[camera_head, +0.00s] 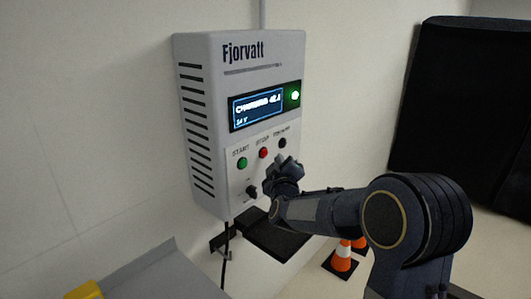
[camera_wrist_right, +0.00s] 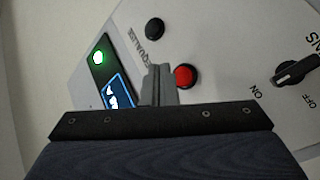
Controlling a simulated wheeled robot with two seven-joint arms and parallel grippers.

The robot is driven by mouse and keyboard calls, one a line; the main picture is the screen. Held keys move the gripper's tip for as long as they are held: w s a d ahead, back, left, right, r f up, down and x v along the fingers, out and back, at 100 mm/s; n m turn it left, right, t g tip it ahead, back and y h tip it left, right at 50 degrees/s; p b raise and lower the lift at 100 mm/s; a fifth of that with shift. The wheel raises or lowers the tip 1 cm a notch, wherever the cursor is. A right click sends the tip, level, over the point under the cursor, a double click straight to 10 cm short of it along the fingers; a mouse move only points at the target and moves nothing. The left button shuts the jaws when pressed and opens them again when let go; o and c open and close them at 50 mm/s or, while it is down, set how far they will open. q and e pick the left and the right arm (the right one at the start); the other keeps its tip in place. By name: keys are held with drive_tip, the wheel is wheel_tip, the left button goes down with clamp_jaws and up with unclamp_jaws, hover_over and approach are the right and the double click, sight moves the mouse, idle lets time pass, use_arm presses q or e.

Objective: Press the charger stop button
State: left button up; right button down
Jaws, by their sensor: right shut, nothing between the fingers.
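The grey Fjorvatt charger (camera_head: 243,50) hangs on the wall in the head view. Its red stop button (camera_head: 263,153) sits between the green start button (camera_head: 243,163) and a black button (camera_head: 282,143). My right gripper (camera_head: 277,165) is shut and empty, just below and right of the stop button. In the right wrist view, the shut fingertips (camera_wrist_right: 158,75) are beside the red button (camera_wrist_right: 186,77), which shows uncovered. I cannot tell whether they touch the panel. The black equalise button (camera_wrist_right: 154,29) is above the fingers there. My left gripper is out of view.
The charger's screen (camera_head: 257,106) reads charging, with a green lamp (camera_head: 295,95) lit. A dark knob (camera_head: 251,192) is low on the panel. A black shelf (camera_head: 268,238), orange cones (camera_head: 342,257) and a covered black cart (camera_head: 465,110) are nearby.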

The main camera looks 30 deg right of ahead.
sight(264, 153)
drive_tip(key=shift+w+a, duration=0.2)
drive_tip(key=shift+w, duration=0.3)
drive_tip(key=shift+w+a, duration=0.2)
drive_tip(key=shift+w, duration=0.3)
idle(1.3)
drive_tip(key=shift+w+a, duration=0.2)
drive_tip(key=shift+w, duration=0.2)
drive_tip(key=shift+w+a+p, duration=0.15)
drive_tip(key=shift+w+p, duration=0.25)
idle(0.6)
drive_tip(key=shift+s, duration=0.1)
drive_tip(key=shift+s+d, duration=0.3)
drive_tip(key=shift+s, duration=0.4)
